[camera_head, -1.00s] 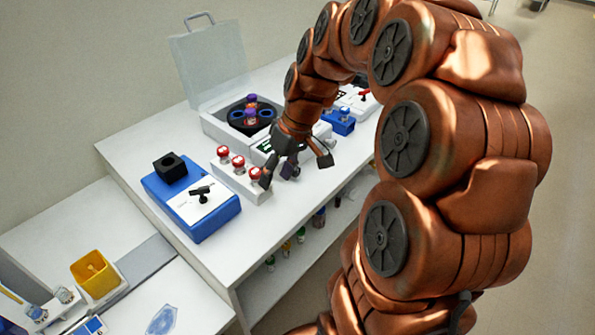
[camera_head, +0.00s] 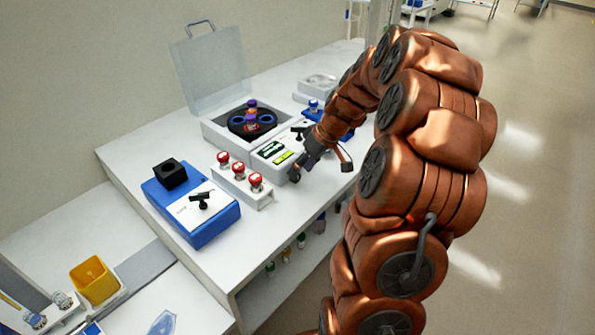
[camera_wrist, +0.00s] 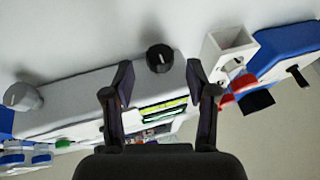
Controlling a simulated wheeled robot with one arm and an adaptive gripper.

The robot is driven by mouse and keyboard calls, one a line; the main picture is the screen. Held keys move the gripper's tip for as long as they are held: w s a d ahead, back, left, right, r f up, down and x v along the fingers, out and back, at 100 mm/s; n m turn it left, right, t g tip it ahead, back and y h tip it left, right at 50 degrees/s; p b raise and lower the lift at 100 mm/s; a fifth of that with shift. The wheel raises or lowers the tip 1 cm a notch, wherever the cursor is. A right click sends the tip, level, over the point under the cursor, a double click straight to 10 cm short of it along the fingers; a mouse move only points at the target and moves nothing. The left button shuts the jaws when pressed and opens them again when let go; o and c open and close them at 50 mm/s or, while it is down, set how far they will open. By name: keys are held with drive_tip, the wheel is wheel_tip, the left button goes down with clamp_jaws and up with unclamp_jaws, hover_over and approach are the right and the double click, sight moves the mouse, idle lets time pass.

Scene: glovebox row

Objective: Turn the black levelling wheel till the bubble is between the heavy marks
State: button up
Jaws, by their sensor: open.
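The black levelling wheel (camera_wrist: 159,58) is a round knob on the pale instrument (camera_wrist: 75,100), seen in the wrist view. In the head view I cannot clearly tell it apart from the dark fingers. My gripper (camera_wrist: 159,76) is open and empty, with its fingertips apart on either side of the line to the wheel. I see no clear contact. A yellow-green strip (camera_wrist: 164,104) shows between the fingers, likely the vial; bubble and heavy marks are too small to read. In the head view the instrument (camera_head: 262,164) stands beside my gripper (camera_head: 320,170).
A white block with several red-topped knobs (camera_head: 239,172) and a blue box (camera_head: 204,229) stand left of the instrument. A centrifuge-like box (camera_head: 213,132) with a raised clear lid stands behind. A pale knob (camera_wrist: 22,97) is at the wrist view's left. Bench front is clear.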

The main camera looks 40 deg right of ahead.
drive_tip(key=shift+x, duration=1.45)
clamp_jaws()
